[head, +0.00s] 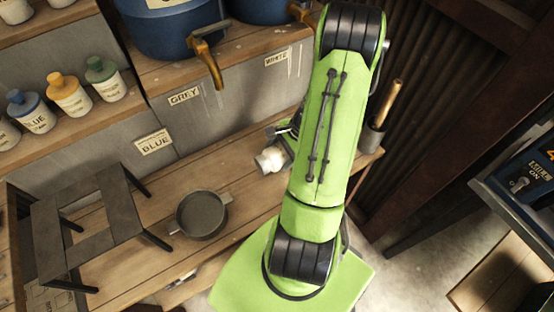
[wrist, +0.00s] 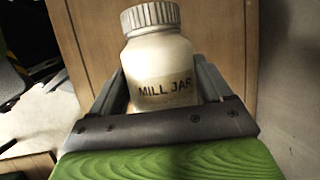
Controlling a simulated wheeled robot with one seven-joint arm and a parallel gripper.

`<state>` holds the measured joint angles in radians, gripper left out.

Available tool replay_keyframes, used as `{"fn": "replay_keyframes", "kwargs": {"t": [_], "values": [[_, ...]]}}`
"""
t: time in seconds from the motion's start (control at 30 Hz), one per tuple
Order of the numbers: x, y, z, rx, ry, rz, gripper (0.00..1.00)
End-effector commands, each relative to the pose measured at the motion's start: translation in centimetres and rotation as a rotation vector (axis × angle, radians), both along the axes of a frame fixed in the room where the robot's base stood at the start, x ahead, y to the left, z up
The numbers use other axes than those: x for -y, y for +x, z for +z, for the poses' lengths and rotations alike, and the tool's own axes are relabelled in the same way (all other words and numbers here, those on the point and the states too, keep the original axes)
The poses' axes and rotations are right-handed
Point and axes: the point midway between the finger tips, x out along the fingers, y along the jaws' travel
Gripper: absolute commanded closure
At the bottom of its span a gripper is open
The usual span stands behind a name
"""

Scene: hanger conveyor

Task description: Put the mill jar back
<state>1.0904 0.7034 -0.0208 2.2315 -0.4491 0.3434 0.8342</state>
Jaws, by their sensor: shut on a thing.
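The mill jar (wrist: 160,65) is a cream-white jar with a ribbed white lid and a "MILL JAR" label. In the wrist view it stands between the two fingers of my gripper (wrist: 165,95), which is shut on it. In the head view the jar (head: 270,160) shows as a small white shape just left of my green arm, over the wooden bench (head: 255,205). My gripper (head: 284,145) is mostly hidden behind the arm there. I cannot tell whether the jar touches the bench.
A grey pan (head: 202,214) and a dark metal stand (head: 85,225) are on the bench to the left. Paint bottles (head: 70,93) line a shelf at upper left. Blue drums (head: 170,28) with a brass tap (head: 210,62) stand above. A dark holder (head: 371,137) is right of my arm.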

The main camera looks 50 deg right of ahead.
Motion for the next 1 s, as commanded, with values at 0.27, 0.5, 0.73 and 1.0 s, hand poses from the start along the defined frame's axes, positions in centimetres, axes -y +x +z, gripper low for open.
{"fn": "replay_keyframes", "kwargs": {"t": [0.27,0.5,0.73,1.0], "values": [[0.0,0.1,-2.9,0.003,0.000,0.001,0.92],[0.0,0.1,-3.2,0.002,0.000,0.002,0.92],[0.0,0.0,-3.1,0.000,0.001,0.001,0.00],[0.6,-0.4,-1.2,0.001,-0.003,-0.001,0.00]]}}
